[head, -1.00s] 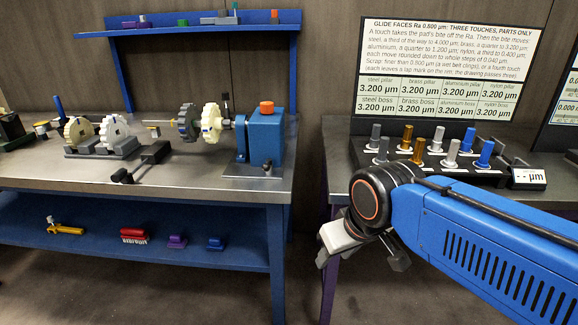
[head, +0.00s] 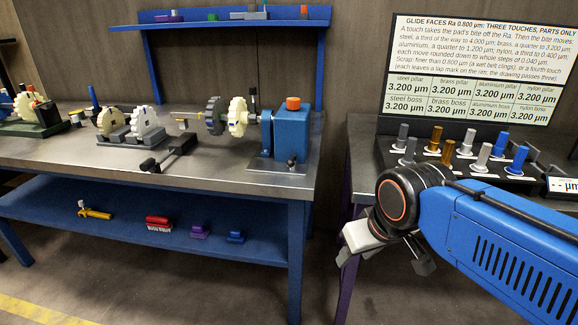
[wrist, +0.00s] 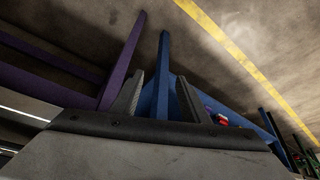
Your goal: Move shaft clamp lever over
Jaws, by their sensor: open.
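On the blue workbench (head: 215,185), a shaft carries a grey gear (head: 216,116) and a cream gear (head: 238,117) beside a blue block (head: 291,130) with an orange top. A small dark upright lever (head: 253,97) stands between the cream gear and the block. A black handle-like part (head: 172,155) lies at the bench's front. I cannot tell which is the shaft clamp lever. My gripper shows low at the right in the head view, apart from the bench and pointing down. In the wrist view my gripper (wrist: 161,98) is open, with nothing between its fingers.
Right of the bench, across a gap, a table holds a black rack (head: 462,165) of pillars below a sign (head: 480,65). The lower shelf (head: 125,218) holds a yellow tool (head: 95,213), a red brush (head: 158,222) and small blocks. The floor before the bench is clear.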

